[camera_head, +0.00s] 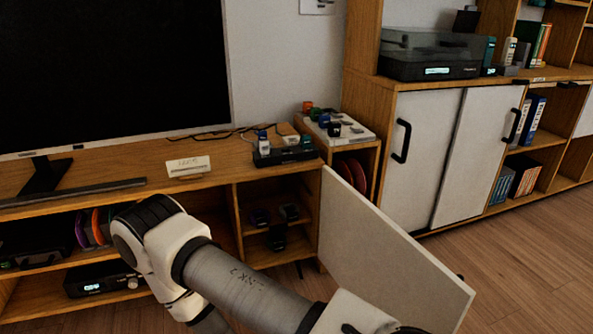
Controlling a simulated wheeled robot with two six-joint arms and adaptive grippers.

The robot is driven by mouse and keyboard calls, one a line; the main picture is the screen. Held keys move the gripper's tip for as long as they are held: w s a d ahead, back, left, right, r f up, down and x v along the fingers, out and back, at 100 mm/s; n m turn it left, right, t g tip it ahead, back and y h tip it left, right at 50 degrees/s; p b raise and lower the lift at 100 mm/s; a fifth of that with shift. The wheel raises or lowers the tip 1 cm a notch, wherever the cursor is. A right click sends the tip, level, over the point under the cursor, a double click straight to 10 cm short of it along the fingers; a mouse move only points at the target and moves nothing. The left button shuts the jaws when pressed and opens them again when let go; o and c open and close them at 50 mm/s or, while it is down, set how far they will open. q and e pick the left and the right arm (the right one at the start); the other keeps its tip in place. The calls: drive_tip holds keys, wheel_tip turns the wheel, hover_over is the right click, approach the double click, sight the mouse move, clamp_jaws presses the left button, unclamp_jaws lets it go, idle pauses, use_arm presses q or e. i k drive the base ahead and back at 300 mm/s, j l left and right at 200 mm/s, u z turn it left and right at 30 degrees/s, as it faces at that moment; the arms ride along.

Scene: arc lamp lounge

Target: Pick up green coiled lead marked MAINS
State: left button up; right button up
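No coiled lead with a readable MAINS mark shows. Several small dark items (277,238) lie in the open cubby, too dark to identify. One of my arms crosses the lower middle, its far end cut off by the bottom edge beside the open door. Neither gripper shows.
A white cabinet door (390,254) stands swung open beside the cubby. A black tray (285,155) with small blocks and a label card (188,166) sit on the sideboard top (110,165). A large screen (110,70) stands at left. Wooden floor (535,255) is clear at right.

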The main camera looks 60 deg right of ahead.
sight(279, 246)
drive_tip(key=i+l+z, duration=0.15)
drive_tip(key=z, duration=0.3)
drive_tip(key=i+z, duration=0.35)
drive_tip(key=z, duration=0.15)
drive_tip(key=i+z, duration=0.25)
drive_tip(key=z, duration=0.2)
drive_tip(key=i+j+z, duration=0.2)
drive_tip(key=z, duration=0.3)
drive_tip(key=i+j+z, duration=0.2)
drive_tip(key=z, duration=0.25)
